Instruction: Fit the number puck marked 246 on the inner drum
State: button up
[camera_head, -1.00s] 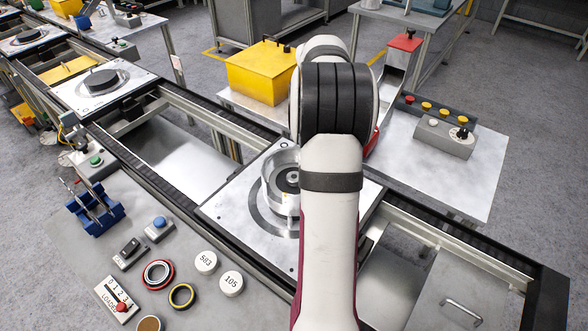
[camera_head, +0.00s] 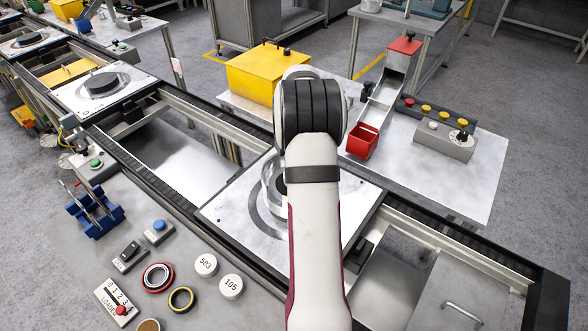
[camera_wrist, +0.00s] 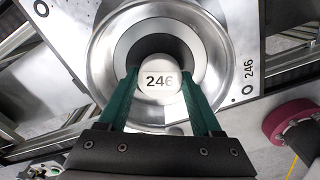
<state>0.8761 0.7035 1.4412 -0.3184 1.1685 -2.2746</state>
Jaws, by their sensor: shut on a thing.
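The white puck marked 246 (camera_wrist: 159,84) is in the wrist view, between the two green fingers of my gripper (camera_wrist: 160,88), which is shut on it. Behind it is a round metal drum housing (camera_wrist: 104,48) with a dark ring inside. Whether the puck touches the inner drum or hangs above it, I cannot tell. The pallet plate (camera_wrist: 236,15) under the drum carries a printed 246.
Pucks 583 (camera_head: 206,265) and 105 (camera_head: 231,287) lie on the grey bench at front left, beside a red-black ring (camera_head: 158,277) and a yellow ring (camera_head: 182,299). A red bin (camera_head: 362,142) stands at the foot of a chute. A yellow box (camera_head: 263,72) is behind my arm.

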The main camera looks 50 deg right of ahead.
jog(key=shift+f, duration=0.15)
jog(key=o, duration=1.3)
notch_tip(320, 180, up, 13)
jog(key=a+r+m, duration=0.2)
jog(key=a+m, duration=0.1)
jog(key=a, duration=0.6)
jog(key=a+r+m, duration=0.2)
jog(key=a, duration=0.7)
jog(key=s+a+f+m, duration=0.2)
jog(key=s+a+m, duration=0.2)
jog(key=a, duration=0.3)
jog(key=s+a+f+m+y, duration=0.1)
jog(key=s+a+f+m, duration=0.1)
jog(key=s+a+m, duration=0.2)
jog(key=s+a+f+m, duration=0.2)
jog(key=s+a+m, duration=0.3)
jog(key=s+a, duration=0.4)
jog(key=shift+s+a+f+y, duration=0.1)
jog(key=shift+a+f+y, duration=0.1)
jog(key=shift+a, duration=0.2)
jog(key=shift+a+f+y, duration=0.1)
jog(key=shift+a+y, duration=0.1)
jog(key=shift+a, duration=0.15)
